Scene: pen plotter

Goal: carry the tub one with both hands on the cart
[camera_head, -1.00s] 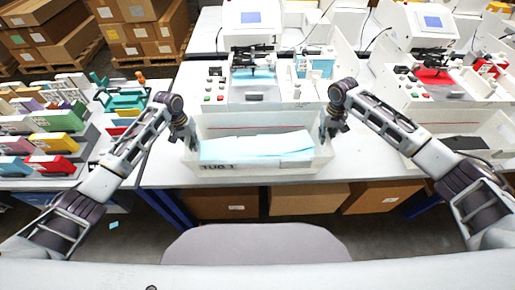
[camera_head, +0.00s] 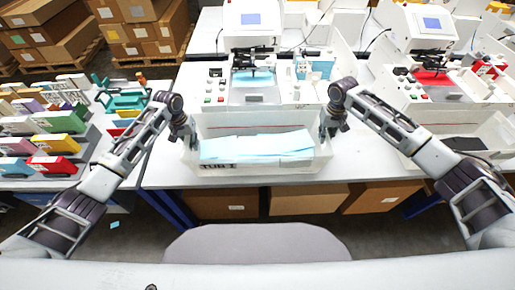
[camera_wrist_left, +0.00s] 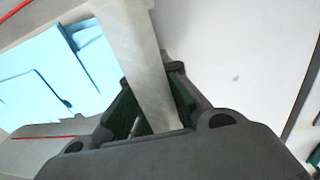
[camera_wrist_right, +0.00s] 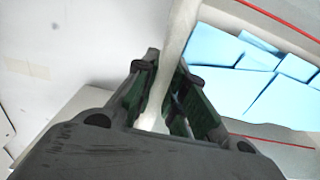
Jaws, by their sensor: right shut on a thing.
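Tub one (camera_head: 285,170), a pale, translucent tub labelled TUB 1 with light blue sheets (camera_head: 258,147) in it, is at the front of the white table. My left gripper (camera_head: 187,138) is at the tub's left wall, fingers on both sides; the left wrist view (camera_wrist_left: 150,95) shows the wall between them, seemingly clamped. My right gripper (camera_head: 328,130) is shut on the right wall, which also shows between its fingers in the right wrist view (camera_wrist_right: 165,85). The tub's underside is hidden, so its contact with the table cannot be told.
A plotter (camera_head: 250,85) stands behind the tub, and another with red material (camera_head: 432,77) is at the right. Coloured bins (camera_head: 52,167) fill the left table. Cardboard boxes (camera_head: 310,199) sit below. A grey rounded surface (camera_head: 255,245) is in front.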

